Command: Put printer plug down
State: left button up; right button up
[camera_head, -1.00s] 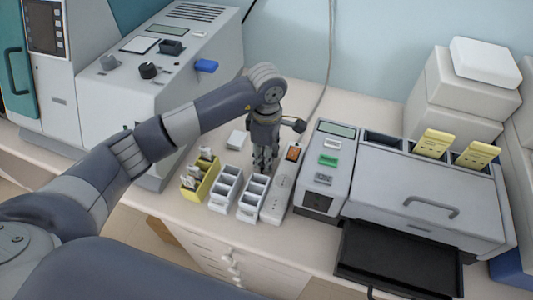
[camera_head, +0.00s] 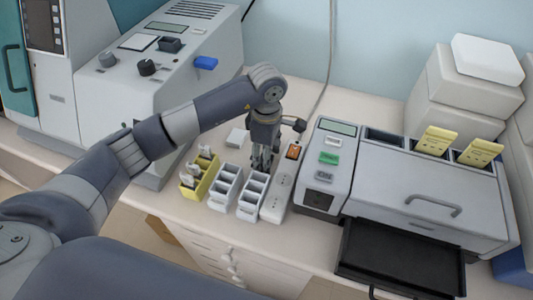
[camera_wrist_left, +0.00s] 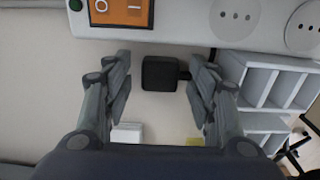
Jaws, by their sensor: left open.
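The printer plug (camera_wrist_left: 160,73) is a small black block in the left wrist view. It lies between my open left fingers, with gaps on both sides, and a short black piece points right from it. It appears to rest on the tabletop beside the white power strip (camera_wrist_left: 182,20). In the head view my left gripper (camera_head: 262,168) points down just left of the power strip (camera_head: 274,205); the plug is hidden there. The printer (camera_head: 327,180), with a green button, stands right of the strip. My right gripper is not in view.
White slotted racks (camera_head: 252,197) and a yellow rack (camera_head: 198,178) stand left of the strip. A large grey machine (camera_head: 435,195) with an open black tray (camera_head: 395,258) is on the right. Bare table (camera_head: 360,105) lies behind.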

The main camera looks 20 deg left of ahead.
pick_arm(q)
jog(key=shift+r+p, duration=0.4)
jog(key=shift+r, duration=0.2)
notch_tip(320, 180, up, 12)
jog(key=b, duration=0.3)
jog(key=shift+f+b, duration=0.2)
jog(key=shift+b, duration=0.2)
